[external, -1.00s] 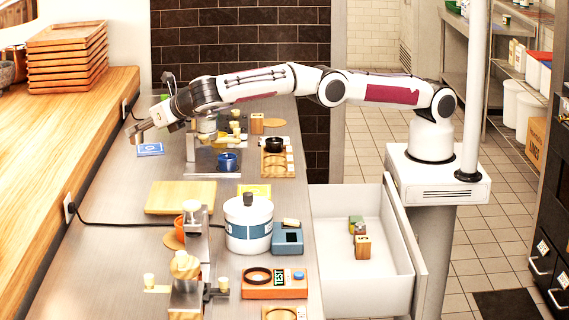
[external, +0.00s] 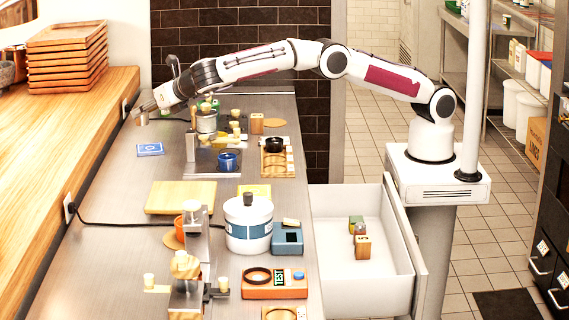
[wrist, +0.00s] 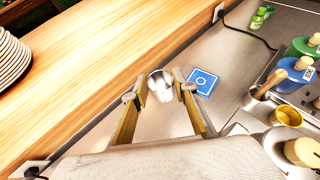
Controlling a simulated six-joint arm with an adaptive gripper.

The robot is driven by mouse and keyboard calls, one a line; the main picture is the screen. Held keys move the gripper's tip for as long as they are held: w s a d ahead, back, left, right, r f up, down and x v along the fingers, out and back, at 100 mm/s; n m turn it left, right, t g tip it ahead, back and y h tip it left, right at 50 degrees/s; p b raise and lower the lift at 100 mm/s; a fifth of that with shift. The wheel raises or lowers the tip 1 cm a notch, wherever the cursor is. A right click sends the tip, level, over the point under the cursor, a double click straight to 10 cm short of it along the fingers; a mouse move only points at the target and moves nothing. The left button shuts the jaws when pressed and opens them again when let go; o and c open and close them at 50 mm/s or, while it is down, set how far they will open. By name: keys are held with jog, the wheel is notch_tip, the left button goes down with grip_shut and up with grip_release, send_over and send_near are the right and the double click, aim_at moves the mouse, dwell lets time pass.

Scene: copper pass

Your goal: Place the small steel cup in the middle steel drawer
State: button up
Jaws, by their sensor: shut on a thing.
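The small steel cup (wrist: 161,84) is between the two fingertips of my gripper (wrist: 160,92) in the wrist view. My gripper is shut on it. In the external view my gripper (external: 144,112) is at the far left of the counter, behind the blue square coaster (external: 150,149); the cup (external: 142,119) shows small and grey at its tip. I cannot tell how far the cup is above the counter. An open drawer (external: 330,287) with a pale interior juts from the counter's right side and holds small boxes (external: 362,246). I cannot tell whether other drawers are below it.
A raised wooden ledge (external: 85,130) borders the left side. A black cable (external: 120,225) crosses the counter.

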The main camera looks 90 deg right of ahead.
jog(key=shift+s+d+n+y, duration=0.6)
jog(key=shift+s+d, duration=4.85)
jog(key=shift+s, duration=0.45)
jog(key=s+d+f+n+t+y, duration=0.1)
jog(key=s+f, duration=0.2)
jog(key=s, duration=0.7)
jog(key=s+d+f+n+y, duration=0.1)
jog(key=s+f, duration=0.2)
jog(key=s, duration=0.8)
jog(key=shift+d+f+n+t+y, duration=0.3)
jog(key=shift+f+n+t, duration=0.05)
jog(key=shift+n+t, duration=0.05)
jog(key=shift+r, duration=0.1)
